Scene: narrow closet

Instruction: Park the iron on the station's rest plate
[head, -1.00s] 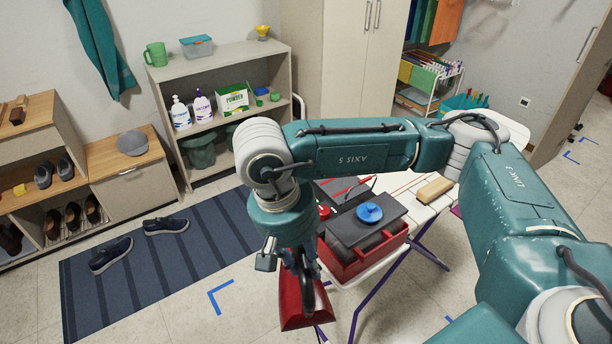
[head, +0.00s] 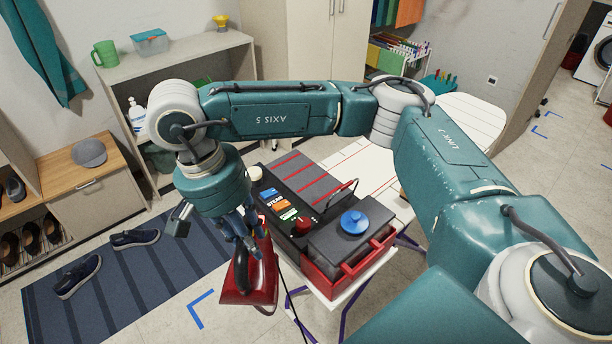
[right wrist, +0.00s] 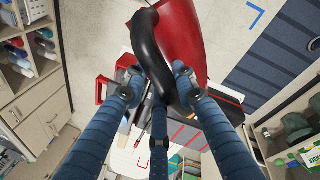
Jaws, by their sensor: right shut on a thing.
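My right gripper (head: 243,238) is shut on the black handle of the red iron (head: 262,275). The iron hangs in the air left of the steam station, beyond the board's edge. In the right wrist view, the black handle (right wrist: 158,45) lies between my blue fingers (right wrist: 158,80), with the red body (right wrist: 195,35) behind it. The station (head: 345,285) is red and dark grey, with a blue cap (head: 354,222), and stands on the ironing board. Its grey rest plate with red stripes (head: 308,172) is bare. My left gripper is out of view.
The white ironing board (head: 470,118) carries the station. A shelf (head: 190,55) with a green mug (head: 105,54) stands behind. A striped blue rug (head: 110,285) with dark shoes (head: 135,238) lies at left. My right forearm spans above the board.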

